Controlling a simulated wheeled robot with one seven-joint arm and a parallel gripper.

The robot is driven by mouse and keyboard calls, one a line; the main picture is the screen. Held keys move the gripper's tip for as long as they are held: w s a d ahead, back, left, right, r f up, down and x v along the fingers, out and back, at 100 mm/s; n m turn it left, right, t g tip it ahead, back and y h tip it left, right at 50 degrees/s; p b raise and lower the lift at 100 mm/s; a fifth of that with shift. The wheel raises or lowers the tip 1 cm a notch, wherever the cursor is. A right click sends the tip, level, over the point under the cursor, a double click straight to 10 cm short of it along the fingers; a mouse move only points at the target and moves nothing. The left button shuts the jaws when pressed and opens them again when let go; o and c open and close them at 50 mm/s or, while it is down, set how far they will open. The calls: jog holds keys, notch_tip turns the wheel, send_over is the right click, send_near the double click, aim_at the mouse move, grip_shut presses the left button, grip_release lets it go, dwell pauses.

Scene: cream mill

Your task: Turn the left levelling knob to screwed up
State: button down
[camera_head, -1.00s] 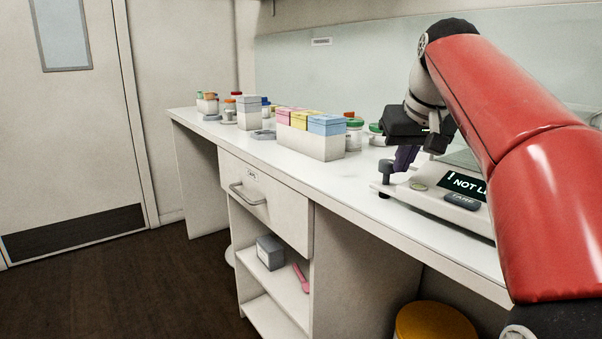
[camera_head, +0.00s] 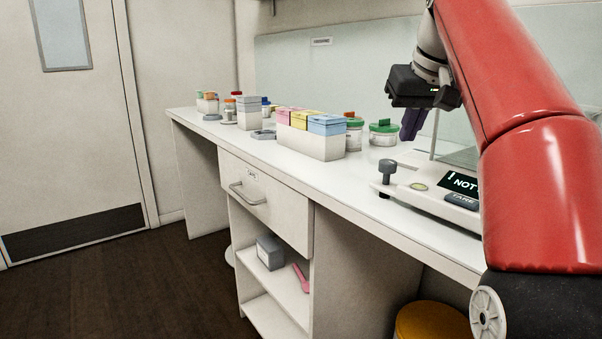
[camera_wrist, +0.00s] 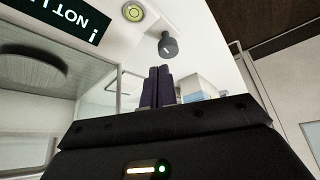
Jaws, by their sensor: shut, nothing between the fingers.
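The left levelling knob (camera_head: 386,170) is a dark grey upright knob at the front left corner of the white balance (camera_head: 432,196). The balance display (camera_head: 461,182) reads "NOT" with the rest cut off by my arm. My gripper (camera_head: 412,125) has dark purple fingers, closed together and empty. It is above and to the right of the knob, apart from it. In the wrist view the knob (camera_wrist: 168,46) shows just beyond my fingertips (camera_wrist: 160,72), with a gap. A round bubble level (camera_wrist: 133,11) with a yellow-green ring is near it.
A white box with pink, yellow and blue lids (camera_head: 311,140) stands left of the balance. Green-lidded jars (camera_head: 383,133) stand behind the knob. The bench top (camera_head: 325,178) left of the knob is clear. A yellow bin (camera_head: 435,322) is under the bench.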

aim_at(386, 166)
jog(key=shift+a+f+b, duration=0.4)
jog(key=shift+a+f, duration=0.1)
jog(key=shift+f, duration=0.5)
jog(key=shift+a+f+b, duration=0.45)
jog(key=shift+f, duration=0.55)
jog(key=shift+a+f+b, duration=0.4)
jog(key=shift+a+f, duration=0.1)
jog(key=shift+f, duration=0.5)
jog(key=shift+w+d+p, duration=0.1)
jog(key=shift+w+p, duration=0.15)
jog(key=shift+p, duration=0.05)
jog(key=shift+d+r+p, duration=0.1)
jog(key=shift+d+p, duration=0.65)
jog(key=shift+p, duration=0.15)
jog(key=shift+d, duration=0.35)
jog(key=shift+w+d, duration=0.1)
jog(key=shift+w, duration=0.05)
